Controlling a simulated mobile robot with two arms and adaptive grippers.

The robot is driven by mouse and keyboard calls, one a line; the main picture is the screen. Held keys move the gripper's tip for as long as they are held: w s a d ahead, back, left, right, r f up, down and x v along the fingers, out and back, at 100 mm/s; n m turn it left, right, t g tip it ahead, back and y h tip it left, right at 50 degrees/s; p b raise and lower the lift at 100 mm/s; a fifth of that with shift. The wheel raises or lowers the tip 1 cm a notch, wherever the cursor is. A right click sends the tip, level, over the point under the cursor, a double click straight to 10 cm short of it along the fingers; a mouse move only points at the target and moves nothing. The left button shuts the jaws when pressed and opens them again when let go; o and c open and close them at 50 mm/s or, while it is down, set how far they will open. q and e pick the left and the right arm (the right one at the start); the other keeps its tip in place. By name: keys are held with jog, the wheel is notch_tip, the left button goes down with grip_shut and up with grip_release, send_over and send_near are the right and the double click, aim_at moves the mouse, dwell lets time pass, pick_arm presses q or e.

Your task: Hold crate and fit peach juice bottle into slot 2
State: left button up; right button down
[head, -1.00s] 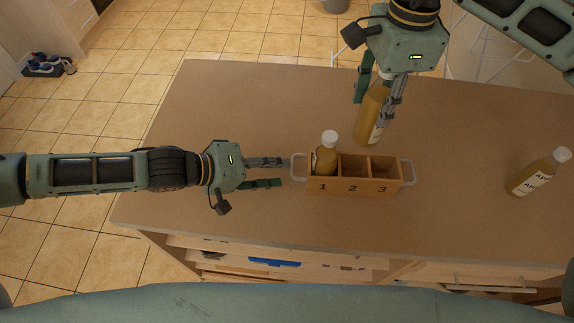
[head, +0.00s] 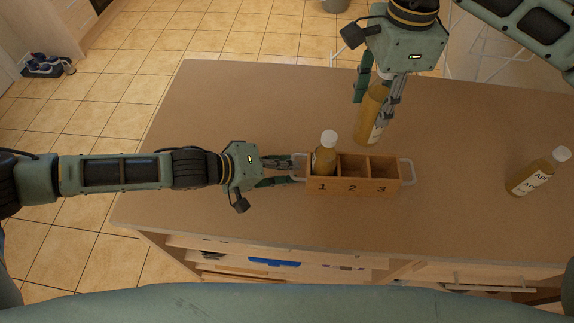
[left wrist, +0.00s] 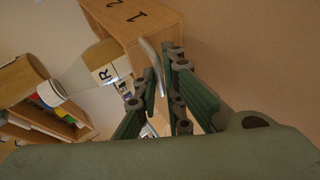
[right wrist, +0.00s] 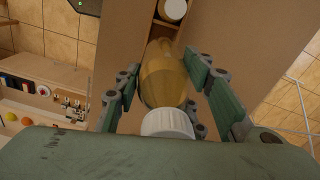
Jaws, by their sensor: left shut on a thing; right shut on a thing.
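The wooden crate (head: 352,186) stands on the table with slots marked 1, 2 and 3 and a grey handle at each end. A bottle with a white cap (head: 325,158) stands in slot 1. Slots 2 and 3 are empty. My left gripper (head: 292,170) is shut on the crate's left handle, which shows between its fingers in the left wrist view (left wrist: 152,65). My right gripper (head: 378,98) is shut on a yellow-orange bottle (head: 370,124), held behind the crate. That bottle's white cap (right wrist: 168,123) faces the right wrist camera. Its label is mostly hidden.
Another bottle, labelled with letters starting "AP" (head: 533,177), stands at the table's right. Open shelves (head: 290,258) lie below the front edge.

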aim_at(363, 145)
dwell(0.4)
jog(key=shift+n, duration=0.4)
notch_tip(363, 145, down, 6)
jog(key=shift+f, duration=1.8)
jog(key=shift+f, duration=0.3)
jog(key=shift+f, duration=0.4)
jog(key=shift+f, duration=0.4)
dwell(0.4)
jog(key=shift+f, duration=0.65)
jog(key=shift+f, duration=0.15)
jog(key=shift+f, duration=0.75)
